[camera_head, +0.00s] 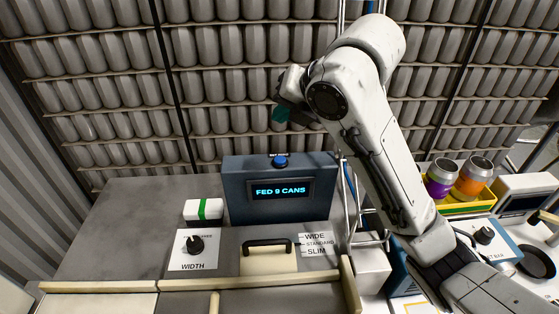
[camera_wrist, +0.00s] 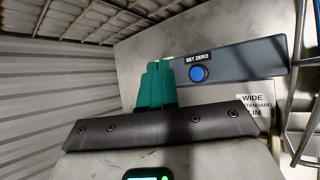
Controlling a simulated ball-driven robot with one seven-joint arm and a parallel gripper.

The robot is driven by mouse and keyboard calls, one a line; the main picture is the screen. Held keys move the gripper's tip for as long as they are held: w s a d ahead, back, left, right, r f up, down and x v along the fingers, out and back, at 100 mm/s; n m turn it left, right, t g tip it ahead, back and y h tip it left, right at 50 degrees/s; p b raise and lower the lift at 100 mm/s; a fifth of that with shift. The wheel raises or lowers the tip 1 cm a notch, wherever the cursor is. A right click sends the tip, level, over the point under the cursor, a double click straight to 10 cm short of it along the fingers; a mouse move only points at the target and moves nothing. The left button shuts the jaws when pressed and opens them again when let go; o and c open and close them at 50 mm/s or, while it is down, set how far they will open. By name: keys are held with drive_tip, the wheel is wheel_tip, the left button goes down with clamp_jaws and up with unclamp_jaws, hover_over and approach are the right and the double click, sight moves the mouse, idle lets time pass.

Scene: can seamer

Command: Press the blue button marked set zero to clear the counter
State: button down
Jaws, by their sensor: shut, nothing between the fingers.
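The blue button (camera_head: 281,161) sits on top of the dark blue counter box (camera_head: 240,180), whose display (camera_head: 280,191) reads "FED 9 CANS". In the wrist view the blue button (camera_wrist: 198,74) shows under a "SET ZERO" label (camera_wrist: 198,59), right of my fingers. My gripper (camera_head: 281,115) is in the air above the box, apart from the button. Its teal fingers (camera_wrist: 155,85) are together with nothing between them.
Cans (camera_head: 441,178) in a yellow tray (camera_head: 470,209) are further right.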

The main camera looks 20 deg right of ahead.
sight(284, 161)
wheel_tip(284, 161, down, 8)
drive_tip(key=b, duration=0.5)
drive_tip(key=shift+r, duration=0.25)
idle(1.5)
drive_tip(key=shift+f+b, duration=0.4)
drive_tip(key=shift+f+b, duration=0.35)
drive_tip(key=shift+f, duration=0.05)
idle(0.7)
drive_tip(key=shift+r+p, duration=0.65)
drive_tip(key=shift+r, duration=0.2)
drive_tip(key=shift+r+p, duration=1.95)
drive_tip(key=shift+r, duration=0.6)
